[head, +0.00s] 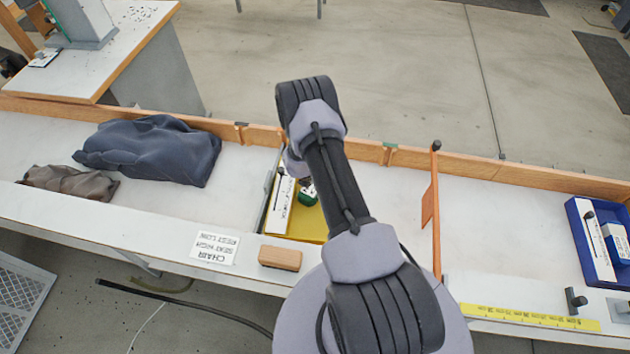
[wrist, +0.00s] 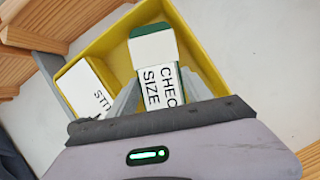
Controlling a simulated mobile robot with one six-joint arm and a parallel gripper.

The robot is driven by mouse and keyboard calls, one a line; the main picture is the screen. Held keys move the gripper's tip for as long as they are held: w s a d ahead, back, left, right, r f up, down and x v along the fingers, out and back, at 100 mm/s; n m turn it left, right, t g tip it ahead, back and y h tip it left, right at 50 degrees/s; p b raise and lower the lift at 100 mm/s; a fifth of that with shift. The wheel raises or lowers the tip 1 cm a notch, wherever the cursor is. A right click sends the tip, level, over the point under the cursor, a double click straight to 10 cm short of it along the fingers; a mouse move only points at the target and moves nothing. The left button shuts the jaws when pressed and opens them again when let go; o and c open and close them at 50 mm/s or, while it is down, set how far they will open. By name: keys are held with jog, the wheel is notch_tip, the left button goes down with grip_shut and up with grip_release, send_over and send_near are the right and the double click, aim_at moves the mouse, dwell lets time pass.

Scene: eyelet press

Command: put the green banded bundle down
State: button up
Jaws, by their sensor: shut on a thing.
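The green banded bundle (wrist: 154,48) is between my gripper's fingers (wrist: 165,88) in the wrist view. It has green edges and a white band printed "CHECK SIZE". My gripper is shut on it. The bundle is over or in a yellow tray (wrist: 98,48); I cannot tell whether it touches the tray's floor. In the head view a small part of the green bundle (head: 307,196) shows beside my arm, over the yellow tray (head: 311,226). My arm hides the rest of the bundle and most of the gripper there.
A white labelled box (wrist: 86,88) is in the tray, left of the bundle. A wooden block (head: 280,258) is in front. Dark cloth (head: 150,150) lies left on the bench; an orange divider (head: 430,205) and a blue tray (head: 577,235) are right. Bare bench lies between them.

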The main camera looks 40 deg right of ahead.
jog(key=o, duration=1.7)
jog(key=shift+o, duration=0.2)
